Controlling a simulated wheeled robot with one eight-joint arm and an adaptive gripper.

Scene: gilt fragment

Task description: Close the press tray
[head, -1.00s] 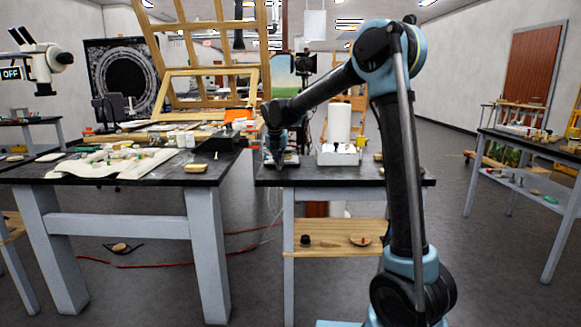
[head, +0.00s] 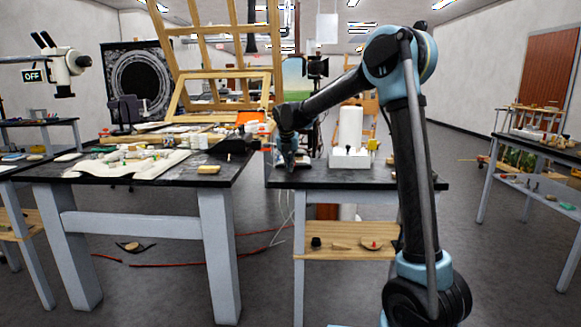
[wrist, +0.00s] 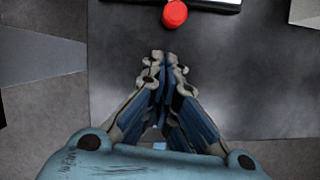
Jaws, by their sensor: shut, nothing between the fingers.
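My gripper (head: 291,166) is low over the left end of the dark bench top at the centre of the head view. In the wrist view its fingers (wrist: 166,56) are together with nothing between them. Just ahead of the fingertips is a red knob (wrist: 174,14), apart from them. It stands at the near edge of a dark, pale-edged piece (wrist: 220,4), which looks like the press tray and is cut off by the frame top. How far this tray is open cannot be seen. In the head view my gripper and arm hide most of that spot.
A white box (head: 350,160) with a white cylinder (head: 350,127) stands right of my gripper on the same bench (head: 410,181). A cluttered table (head: 205,181) stands to the left, across a narrow gap. Bare bench top lies under my fingers.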

